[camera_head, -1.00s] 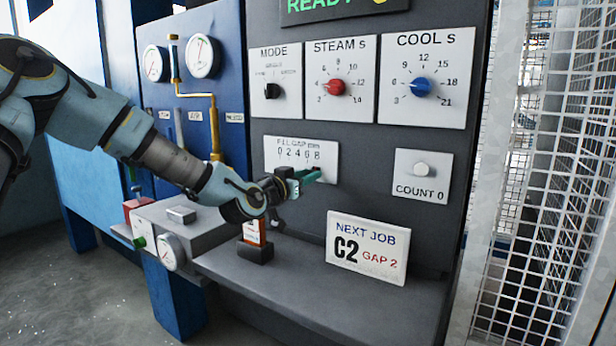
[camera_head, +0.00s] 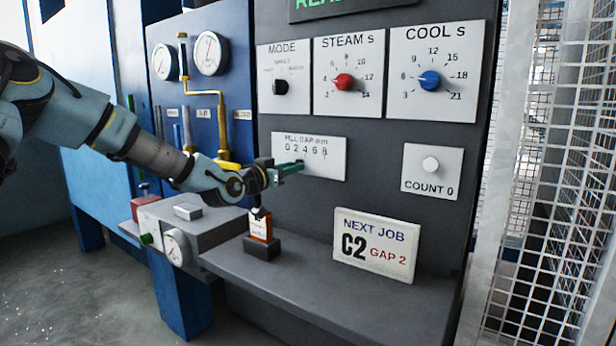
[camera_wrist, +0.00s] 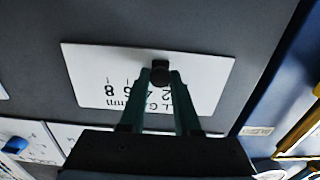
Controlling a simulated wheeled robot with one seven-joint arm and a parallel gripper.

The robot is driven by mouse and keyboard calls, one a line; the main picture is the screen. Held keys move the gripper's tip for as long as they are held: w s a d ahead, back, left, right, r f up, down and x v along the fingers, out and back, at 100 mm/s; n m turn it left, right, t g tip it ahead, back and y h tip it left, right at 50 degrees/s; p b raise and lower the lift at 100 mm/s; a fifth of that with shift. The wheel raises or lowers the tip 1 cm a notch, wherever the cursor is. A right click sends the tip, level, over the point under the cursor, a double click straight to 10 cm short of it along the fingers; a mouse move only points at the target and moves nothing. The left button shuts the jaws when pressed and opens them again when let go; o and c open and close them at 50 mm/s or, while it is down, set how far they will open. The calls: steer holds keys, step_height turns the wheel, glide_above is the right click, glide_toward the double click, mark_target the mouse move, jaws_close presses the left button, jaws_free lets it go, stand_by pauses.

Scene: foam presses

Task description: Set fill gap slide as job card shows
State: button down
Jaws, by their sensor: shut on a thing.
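The fill gap plate (camera_head: 335,160) is white, marked 0 2 4 6 8, on the dark press panel. My gripper (camera_head: 300,165) reaches it from the left, its green fingertips below the low to middle numbers. In the wrist view, where the plate (camera_wrist: 215,85) is upside down, my gripper (camera_wrist: 161,75) is shut on the small black slide knob (camera_wrist: 160,68). The fingers cover part of the scale, so the knob's exact mark cannot be told. The job card (camera_head: 375,245) reads NEXT JOB C2, GAP 2.
Above the plate are the mode knob (camera_head: 281,87), red steam knob (camera_head: 344,80) and blue cool knob (camera_head: 430,80). A white count button (camera_head: 430,165) is to the right. An orange-and-white item (camera_head: 261,225) stands in a black holder on the ledge (camera_head: 330,285) below my gripper.

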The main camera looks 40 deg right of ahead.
steer(key=shift+w+a+r, duration=0.1)
steer(key=shift+w+a, duration=0.05)
steer(key=shift+w, duration=0.5)
steer(key=c, duration=0.6)
jaws_free()
steer(key=shift+c, duration=0.2)
steer(key=b+v, duration=0.3)
steer(key=v, duration=0.8)
